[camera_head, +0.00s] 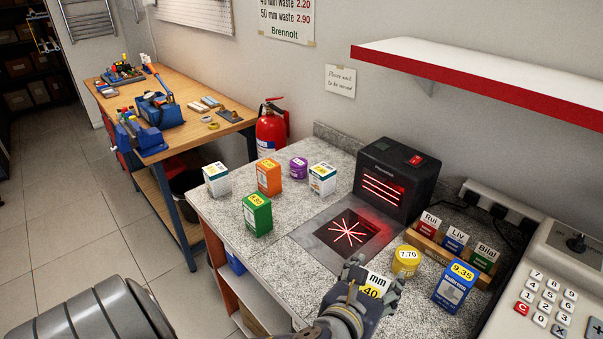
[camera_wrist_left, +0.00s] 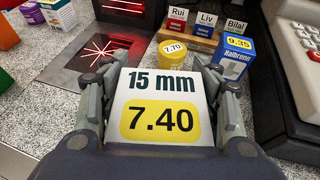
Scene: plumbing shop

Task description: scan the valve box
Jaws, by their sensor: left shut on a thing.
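My left gripper (camera_head: 362,290) is shut on a white box (camera_head: 374,286) over the front of the counter, in front of the scanner. In the left wrist view the gripper (camera_wrist_left: 160,105) has a finger on each side of the box (camera_wrist_left: 160,82). Its facing side reads "15 mm" and a yellow label reads 7.40; the word valve does not show on it. The black scanner (camera_head: 424,186) shows red lines in its upright window. A red star of beams lights its flat dark plate (camera_head: 335,247), beyond the gripper. My right gripper is not in view.
Green (camera_head: 257,215), orange (camera_head: 268,177) and white boxes stand left of the plate, with a purple tub (camera_head: 298,168). A yellow tub (camera_head: 406,261), a blue box (camera_head: 455,287), a name-card rack (camera_head: 429,238) and a till (camera_head: 545,290) are on the right. A shelf (camera_head: 500,80) overhangs.

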